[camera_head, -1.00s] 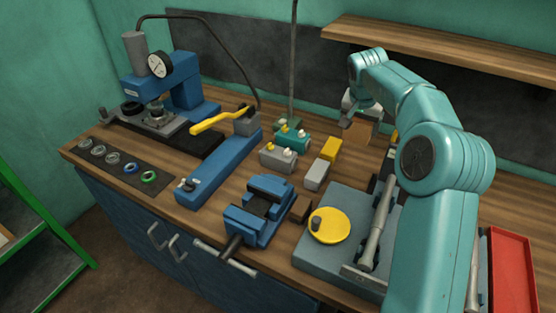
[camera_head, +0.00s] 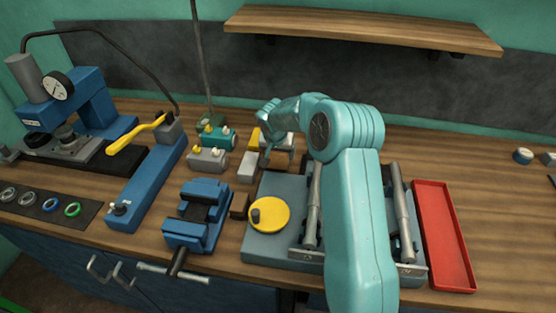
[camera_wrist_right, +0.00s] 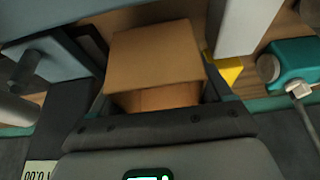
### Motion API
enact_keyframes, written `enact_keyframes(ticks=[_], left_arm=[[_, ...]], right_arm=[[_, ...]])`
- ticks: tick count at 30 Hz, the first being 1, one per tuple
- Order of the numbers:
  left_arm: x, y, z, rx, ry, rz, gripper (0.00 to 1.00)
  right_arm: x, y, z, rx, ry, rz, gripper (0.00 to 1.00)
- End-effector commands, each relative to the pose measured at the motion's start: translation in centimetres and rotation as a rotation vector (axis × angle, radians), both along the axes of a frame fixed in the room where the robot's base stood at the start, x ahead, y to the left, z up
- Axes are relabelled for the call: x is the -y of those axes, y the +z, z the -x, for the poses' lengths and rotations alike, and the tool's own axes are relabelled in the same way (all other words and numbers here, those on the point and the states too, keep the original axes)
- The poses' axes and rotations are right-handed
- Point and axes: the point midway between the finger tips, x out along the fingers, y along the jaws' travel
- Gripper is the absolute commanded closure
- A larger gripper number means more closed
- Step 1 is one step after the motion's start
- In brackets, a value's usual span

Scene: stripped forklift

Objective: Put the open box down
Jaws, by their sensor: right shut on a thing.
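The open box (camera_wrist_right: 155,55) is a plain brown carton in the right wrist view. It sits between the fingers of my right gripper (camera_wrist_right: 155,95), which is shut on it. In the head view my right gripper (camera_head: 279,150) is low over the back of the bench, just right of a yellow block (camera_head: 254,138) and a grey block (camera_head: 249,167). My left gripper is out of view.
A grey plate with a yellow disc (camera_head: 269,213) and metal rods lies in front of the gripper. A red tray (camera_head: 444,235) is to the right, a blue vise (camera_head: 198,215) to the left. A shelf (camera_head: 365,30) hangs above. The bench at right (camera_head: 500,210) is largely clear.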

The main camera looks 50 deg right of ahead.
Motion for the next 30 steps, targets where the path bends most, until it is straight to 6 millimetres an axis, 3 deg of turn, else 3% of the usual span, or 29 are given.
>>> enact_keyframes(ticks=[9,23,24,25,30], left_arm=[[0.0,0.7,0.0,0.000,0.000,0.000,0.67],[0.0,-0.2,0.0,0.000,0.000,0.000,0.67],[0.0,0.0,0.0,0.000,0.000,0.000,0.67],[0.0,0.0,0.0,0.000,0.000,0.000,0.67],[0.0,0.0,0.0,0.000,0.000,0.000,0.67]], right_arm=[[0.1,-4.1,0.0,-0.002,0.000,-0.001,0.57],[0.1,-4.7,-0.1,0.002,-0.001,0.000,0.57],[0.1,-4.6,-0.1,0.002,-0.001,0.000,0.09],[0.1,-4.6,-0.1,0.001,-0.001,-0.001,0.00],[0.1,-4.6,-0.1,0.001,0.000,0.000,0.00]])
